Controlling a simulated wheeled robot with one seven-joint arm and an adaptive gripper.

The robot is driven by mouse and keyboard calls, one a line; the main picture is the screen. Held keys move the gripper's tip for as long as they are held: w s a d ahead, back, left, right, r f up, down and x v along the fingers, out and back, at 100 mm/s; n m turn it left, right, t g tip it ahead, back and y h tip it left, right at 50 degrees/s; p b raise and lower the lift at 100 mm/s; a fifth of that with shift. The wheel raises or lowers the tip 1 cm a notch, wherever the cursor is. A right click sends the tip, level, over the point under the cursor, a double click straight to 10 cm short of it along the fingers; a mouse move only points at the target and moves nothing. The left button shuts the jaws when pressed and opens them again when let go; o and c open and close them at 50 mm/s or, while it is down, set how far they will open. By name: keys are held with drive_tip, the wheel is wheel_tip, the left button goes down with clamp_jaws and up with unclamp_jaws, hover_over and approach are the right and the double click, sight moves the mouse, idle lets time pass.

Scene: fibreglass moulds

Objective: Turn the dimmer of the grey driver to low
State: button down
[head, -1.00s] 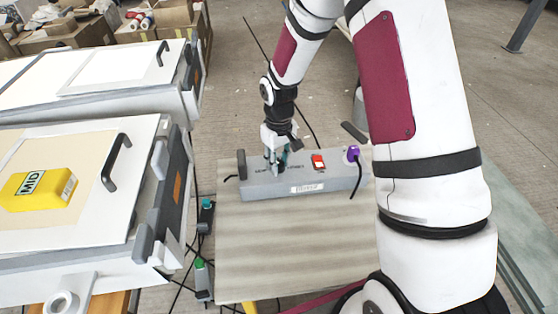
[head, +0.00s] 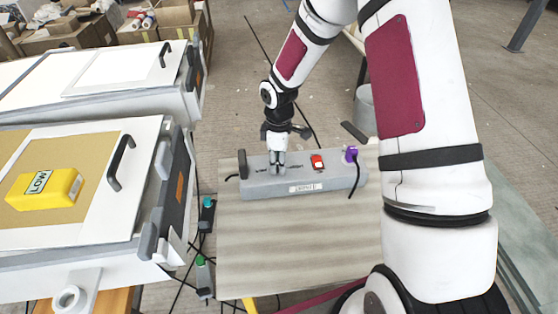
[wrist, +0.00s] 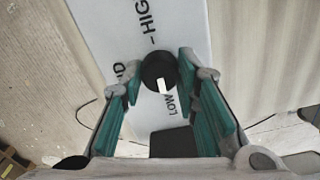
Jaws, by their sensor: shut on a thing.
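The grey driver (head: 335,182) is a long box lying on the wooden bench top. Its black dimmer knob (wrist: 158,71) shows in the wrist view, with its white pointer towards the word LOW (wrist: 170,103). The word HIGH is at the top and part of MID is at the left. My gripper (head: 278,172) points down onto the driver's top, left of a red switch. In the wrist view my gripper (wrist: 158,80) has its teal-padded fingers either side of the knob, shut on it. In the head view the fingers hide the knob.
The red switch (head: 317,162) and a purple plug (head: 351,154) are on the driver's right end. At left, a yellow block (head: 45,188) reading LOW lies on a tan panel (head: 85,210) in a white mould bench. Cables run across the floor. The bench top's front (head: 290,250) is clear.

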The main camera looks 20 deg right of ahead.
drive_tip(key=c, duration=2.4)
unclamp_jaws()
drive_tip(key=shift+n, duration=0.3)
drive_tip(key=c, duration=2.4)
unclamp_jaws()
drive_tip(key=c, duration=1.2)
unclamp_jaws()
wheel_tip(320, 180, up, 12)
drive_tip(key=shift+r, duration=0.1)
